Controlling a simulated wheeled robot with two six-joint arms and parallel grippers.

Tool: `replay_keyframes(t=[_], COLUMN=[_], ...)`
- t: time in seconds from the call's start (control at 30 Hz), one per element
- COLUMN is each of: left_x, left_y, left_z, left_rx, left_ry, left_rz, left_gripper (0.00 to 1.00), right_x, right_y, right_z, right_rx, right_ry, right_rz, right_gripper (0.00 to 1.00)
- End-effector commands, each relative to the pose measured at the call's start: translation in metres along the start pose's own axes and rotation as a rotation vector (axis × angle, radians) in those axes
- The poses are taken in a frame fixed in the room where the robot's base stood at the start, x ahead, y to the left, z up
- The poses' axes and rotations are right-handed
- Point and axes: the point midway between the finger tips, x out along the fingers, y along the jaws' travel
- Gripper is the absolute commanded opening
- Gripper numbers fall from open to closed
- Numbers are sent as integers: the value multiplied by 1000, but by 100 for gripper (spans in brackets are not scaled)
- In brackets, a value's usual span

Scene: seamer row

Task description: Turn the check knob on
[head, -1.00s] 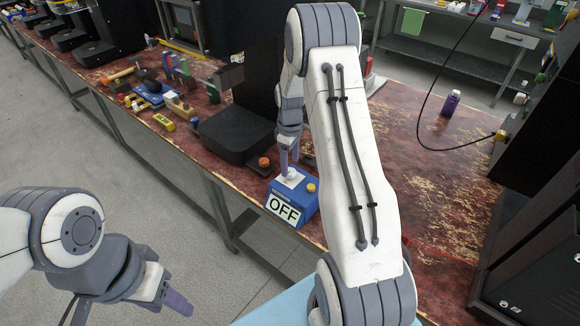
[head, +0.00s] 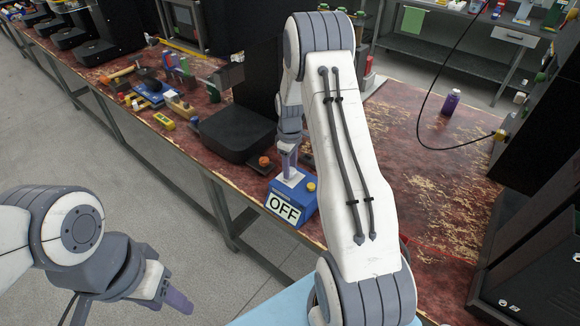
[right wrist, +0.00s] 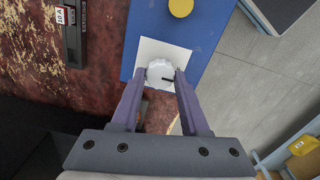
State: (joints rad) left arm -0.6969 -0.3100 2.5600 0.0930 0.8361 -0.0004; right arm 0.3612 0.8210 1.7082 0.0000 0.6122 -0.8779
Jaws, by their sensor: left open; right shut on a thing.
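The check knob (right wrist: 160,74) is a round white knob with a dark pointer line, on a white plate (right wrist: 150,48) atop a blue box. The blue box (head: 302,201) stands at the table's front edge and its front label (head: 283,208) reads OFF. My right gripper (right wrist: 161,76) is over the box with its purple fingers on both sides of the knob, shut on it. In the head view the right gripper (head: 289,168) and arm hide most of the knob. My left gripper (head: 178,300) is open and empty, low at the left, away from the table.
A yellow button (right wrist: 181,7) is on the same box, close to the knob. A black machine base (head: 238,133) and an orange knob (head: 264,161) stand just left of the box. A purple bottle (head: 451,102) stands on the table to the right.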

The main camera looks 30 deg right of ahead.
Motion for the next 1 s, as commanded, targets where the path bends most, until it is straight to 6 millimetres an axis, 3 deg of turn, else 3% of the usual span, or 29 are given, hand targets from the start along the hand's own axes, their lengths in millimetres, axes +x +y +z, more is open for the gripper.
replay_keyframes(t=[0.37, 1.0], left_x=[-3, -9], left_y=[0, 1], left_z=[0, 0], left_rx=[0, 0], left_ry=[0, 0], left_rz=[0, 0], left_gripper=[50, 50], right_x=[-1, -1], right_y=[0, 2], right_z=[0, 0], right_rx=[202, 806], right_ry=[0, 1], right_rz=[0, 1], right_gripper=[0, 0])
